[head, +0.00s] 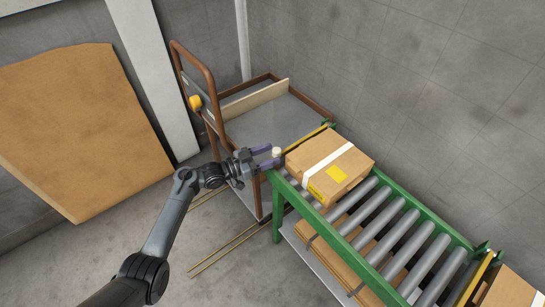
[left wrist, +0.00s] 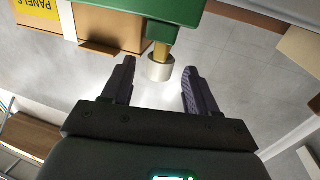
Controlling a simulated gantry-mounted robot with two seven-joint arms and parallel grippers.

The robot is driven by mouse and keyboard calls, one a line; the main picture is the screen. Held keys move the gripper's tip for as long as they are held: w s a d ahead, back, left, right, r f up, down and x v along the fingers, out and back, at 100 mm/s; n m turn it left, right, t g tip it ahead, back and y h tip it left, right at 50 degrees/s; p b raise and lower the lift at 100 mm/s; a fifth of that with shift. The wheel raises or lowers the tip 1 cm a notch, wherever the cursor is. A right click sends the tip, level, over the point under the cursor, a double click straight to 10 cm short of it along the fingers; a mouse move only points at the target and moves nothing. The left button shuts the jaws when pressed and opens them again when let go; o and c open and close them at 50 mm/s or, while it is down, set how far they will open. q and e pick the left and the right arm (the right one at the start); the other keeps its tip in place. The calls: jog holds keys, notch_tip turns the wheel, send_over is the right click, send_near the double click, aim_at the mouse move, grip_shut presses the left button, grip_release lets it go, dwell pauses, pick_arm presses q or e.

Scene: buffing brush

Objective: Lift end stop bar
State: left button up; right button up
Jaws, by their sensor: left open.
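The end stop bar (head: 310,136) is a yellow bar across the far left end of the green roller conveyor. A pale round knob (head: 276,152) is at its near end. In the left wrist view the knob (left wrist: 160,70) is a short silvery cylinder on a yellow stem below a green frame part. My left gripper (head: 266,157) is open at the knob, one finger on each side. In the left wrist view gaps show between the knob and both fingers (left wrist: 160,78). My right gripper is not in view.
A taped cardboard box (head: 330,165) sits on the rollers right beside the bar. A brown-framed cart (head: 270,120) stands beyond the conveyor end. Another yellow bar (head: 475,279) and box (head: 510,290) are at lower right. Flat cardboard (head: 335,262) lies under the rollers.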

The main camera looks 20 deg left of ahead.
pick_arm(q)
jog(key=shift+x, duration=0.85)
grip_shut()
